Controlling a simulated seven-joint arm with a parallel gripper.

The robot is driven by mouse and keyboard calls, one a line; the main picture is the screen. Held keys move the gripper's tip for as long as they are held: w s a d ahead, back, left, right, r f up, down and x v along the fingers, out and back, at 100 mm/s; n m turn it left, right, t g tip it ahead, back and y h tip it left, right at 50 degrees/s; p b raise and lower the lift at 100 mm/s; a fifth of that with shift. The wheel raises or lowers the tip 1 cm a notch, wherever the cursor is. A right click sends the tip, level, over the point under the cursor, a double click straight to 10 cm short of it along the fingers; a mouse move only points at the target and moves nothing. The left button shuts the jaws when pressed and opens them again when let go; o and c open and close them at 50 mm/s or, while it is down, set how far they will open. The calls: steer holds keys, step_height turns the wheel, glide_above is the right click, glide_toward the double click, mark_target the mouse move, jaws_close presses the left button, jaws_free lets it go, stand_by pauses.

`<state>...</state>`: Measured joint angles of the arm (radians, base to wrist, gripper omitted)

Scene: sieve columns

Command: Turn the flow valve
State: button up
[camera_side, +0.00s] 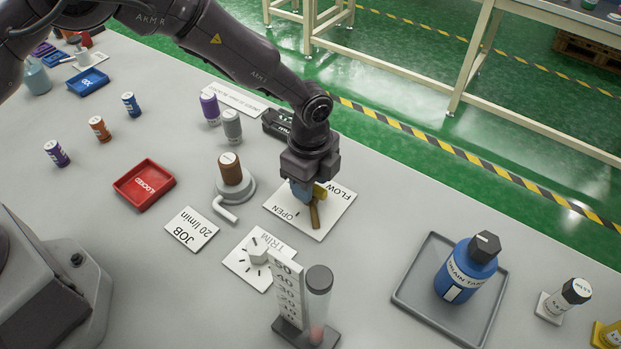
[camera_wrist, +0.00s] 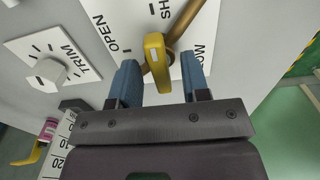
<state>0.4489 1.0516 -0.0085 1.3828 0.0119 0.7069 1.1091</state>
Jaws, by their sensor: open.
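The flow valve has a yellow handle (camera_wrist: 156,60) on a brass pipe (camera_wrist: 183,22), above a white plate (camera_wrist: 92,12) marked OPEN and, partly hidden, FLOW. In the side view the plate (camera_side: 335,212) lies on the grey bench, with the yellow handle (camera_side: 320,190) mostly behind my gripper (camera_side: 303,192). In the wrist view my gripper (camera_wrist: 159,78) is open, its blue fingers on either side of the handle's near end. Whether a finger touches the handle cannot be told. A flow tube (camera_side: 318,295) with a numbered scale (camera_side: 287,290) stands nearby.
A TRIM knob (camera_side: 258,250), a JOB 20 l/min card (camera_side: 190,230) and a brown-topped fixture with a white lever (camera_side: 231,172) stand close by. A red LOCKED tray (camera_side: 146,187) is left; a blue bottle (camera_side: 466,270) stands in a grey tray (camera_side: 407,292) at right.

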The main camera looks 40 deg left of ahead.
jaws_close()
steer(key=shift+n, duration=0.4)
steer(key=n, duration=0.3)
steer(key=shift+n, duration=0.4)
steer(key=n, duration=1.3)
steer(key=shift+n, duration=0.3)
